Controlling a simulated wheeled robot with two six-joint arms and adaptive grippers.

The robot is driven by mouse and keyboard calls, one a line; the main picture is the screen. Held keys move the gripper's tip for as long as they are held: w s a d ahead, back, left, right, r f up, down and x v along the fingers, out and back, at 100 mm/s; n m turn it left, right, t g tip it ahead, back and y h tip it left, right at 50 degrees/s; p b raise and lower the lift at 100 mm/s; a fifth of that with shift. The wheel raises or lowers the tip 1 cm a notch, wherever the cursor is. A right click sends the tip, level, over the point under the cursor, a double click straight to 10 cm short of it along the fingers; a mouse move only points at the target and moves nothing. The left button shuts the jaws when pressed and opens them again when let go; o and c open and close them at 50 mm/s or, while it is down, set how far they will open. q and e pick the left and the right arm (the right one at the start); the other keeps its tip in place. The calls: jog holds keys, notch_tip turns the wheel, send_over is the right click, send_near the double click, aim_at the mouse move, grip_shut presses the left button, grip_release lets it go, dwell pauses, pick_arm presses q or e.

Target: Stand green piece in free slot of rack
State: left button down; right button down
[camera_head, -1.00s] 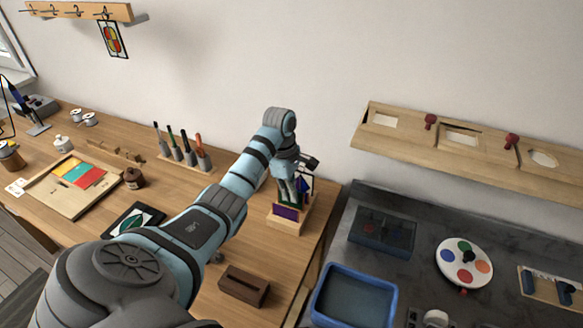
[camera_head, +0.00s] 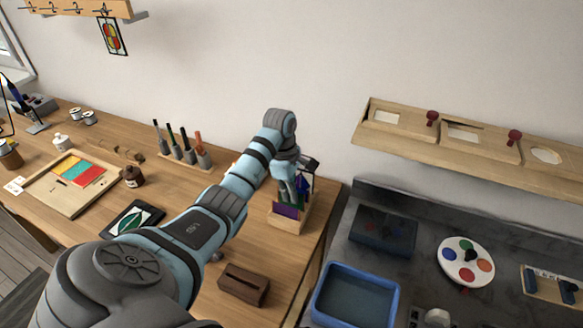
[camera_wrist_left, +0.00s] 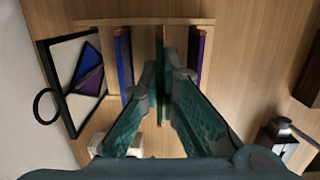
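The wooden rack (camera_head: 287,225) stands near the right end of the wooden table; it also fills the upper middle of the left wrist view (camera_wrist_left: 184,22). It holds a blue piece (camera_wrist_left: 124,62) and a purple piece (camera_wrist_left: 197,62) on edge, apart from each other. The green piece (camera_wrist_left: 160,45) stands on edge between them, in line with the rack's slots. My left gripper (camera_wrist_left: 161,72) has its fingertips close on both sides of the green piece and looks shut on it. The lower edge of the green piece is hidden. My right gripper is not in view.
A black-framed panel (camera_wrist_left: 52,88) with a purple-and-blue piece stands beside the rack. A brown slotted block (camera_head: 244,285) and a dark-framed green leaf panel (camera_head: 135,221) lie on the table. Upright tools (camera_head: 184,150) stand behind. A blue tub (camera_head: 355,298) is right of the table.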

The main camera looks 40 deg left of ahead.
pick_arm(q)
jog(key=shift+f+b, duration=0.95)
jog(key=shift+f, duration=0.25)
jog(key=shift+r, duration=0.1)
jog(key=c, duration=1.7)
grip_release()
jog(key=o, duration=0.5)
jog(key=shift+c, duration=0.2)
notch_tip(320, 180, up, 7)
jog(key=p, duration=0.6)
jog(key=shift+r, duration=0.1)
